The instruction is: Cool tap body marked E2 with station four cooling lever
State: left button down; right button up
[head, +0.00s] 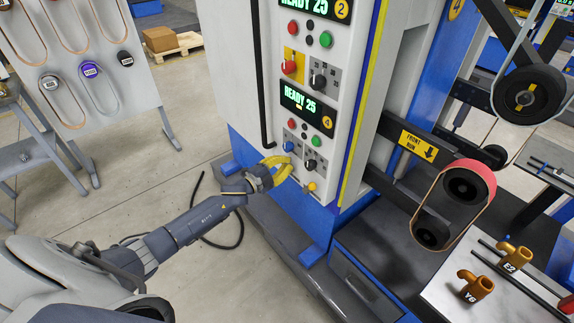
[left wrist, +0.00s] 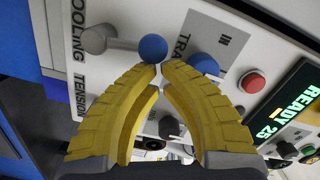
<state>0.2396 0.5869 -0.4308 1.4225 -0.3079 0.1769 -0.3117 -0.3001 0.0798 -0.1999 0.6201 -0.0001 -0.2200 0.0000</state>
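The bronze tap body marked E2 (head: 515,257) lies at the lower right on a pale plate, behind a similar one marked Y6 (head: 476,288). The station four panel (head: 318,130) stands in the middle of the head view, its display reading READY 25. My left gripper (head: 282,168) is at the lower part of this panel, with yellow fingers. In the left wrist view the fingertips (left wrist: 161,68) come together, empty, just short of a blue ball (left wrist: 152,46) on a grey lever beside the COOLING label. Contact with the ball cannot be told. My right gripper is out of view.
Station two controls (head: 305,65) sit above on the same cabinet. A red belt wheel (head: 468,180) and a black wheel (head: 527,95) stand at the right. Another blue knob (left wrist: 205,62) and a red button (left wrist: 253,82) are near the fingers. A dark vertical handle (head: 265,110) runs along the cabinet edge.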

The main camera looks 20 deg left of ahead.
pick_arm(q)
jog(key=shift+w+a+r+n, duration=0.1)
jog(key=shift+w+a+n, duration=0.05)
jog(key=shift+a+n, duration=0.15)
jog(key=shift+a, duration=0.1)
jog(key=shift+w+a, duration=0.25)
jog(key=shift+a, duration=0.15)
dwell(0.8)
dwell(0.3)
